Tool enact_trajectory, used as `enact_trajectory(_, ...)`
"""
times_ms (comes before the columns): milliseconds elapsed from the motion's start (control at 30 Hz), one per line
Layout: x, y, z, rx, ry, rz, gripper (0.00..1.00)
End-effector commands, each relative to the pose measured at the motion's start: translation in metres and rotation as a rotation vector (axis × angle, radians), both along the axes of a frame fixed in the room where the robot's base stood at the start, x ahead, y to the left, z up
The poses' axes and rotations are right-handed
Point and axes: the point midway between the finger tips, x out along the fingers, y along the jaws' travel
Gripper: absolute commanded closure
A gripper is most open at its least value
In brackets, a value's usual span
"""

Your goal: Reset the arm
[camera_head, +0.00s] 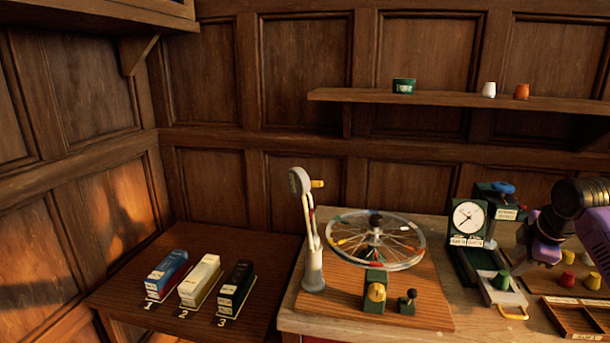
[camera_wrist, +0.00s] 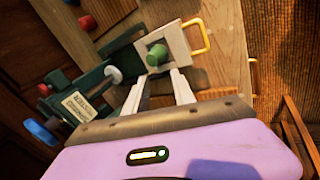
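My gripper (camera_wrist: 160,84) shows in the wrist view with its two pale fingers apart and nothing visible between them. Beyond the fingertips a green knob-like piece (camera_wrist: 157,54) sits on a pale plate (camera_wrist: 178,42) with a yellow handle. In the head view my purple wrist enters from the right, above the bench; the fingers are hard to make out there. The green piece (camera_head: 501,280) and the pale plate (camera_head: 488,287) lie below and left of the wrist, in front of a dial gauge (camera_head: 468,218). I cannot tell how far the fingertips are above the piece.
A spoked wheel (camera_head: 405,257) on a wooden board stands left of the gauge, beside a tall upright stand (camera_head: 313,265). A partitioned wooden tray (camera_head: 575,316) and small coloured pieces are near my wrist. Three numbered boxes (camera_head: 200,280) stand on the left table. A wall shelf (camera_head: 450,99) is behind.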

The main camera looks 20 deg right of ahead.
Motion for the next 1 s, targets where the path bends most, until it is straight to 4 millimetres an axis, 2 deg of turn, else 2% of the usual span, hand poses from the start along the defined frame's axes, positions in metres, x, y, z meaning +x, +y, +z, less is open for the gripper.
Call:
enact_trajectory(33, 0.012, -0.002, 0.01, -0.016, -0.083, -0.037, 0.69)
enact_trajectory(133, 0.037, 0.003, 0.02, -0.014, -0.252, -0.103, 0.69)
enact_trajectory(267, 0.071, 0.029, 0.026, 0.034, -0.479, -0.168, 0.69)
enact_trajectory(400, 0.098, 0.072, 0.027, 0.128, -0.703, -0.229, 0.69)
enact_trajectory(533, 0.109, 0.119, 0.025, 0.242, -0.898, -0.288, 0.69)
enact_trajectory(667, 0.106, 0.164, 0.019, 0.359, -1.059, -0.347, 0.69)
enact_trajectory(767, 0.095, 0.198, 0.012, 0.445, -1.158, -0.392, 0.69)
enact_trajectory(867, 0.078, 0.229, 0.005, 0.525, -1.242, -0.436, 0.69)
enact_trajectory(1000, 0.046, 0.27, -0.008, 0.621, -1.333, -0.492, 0.69)
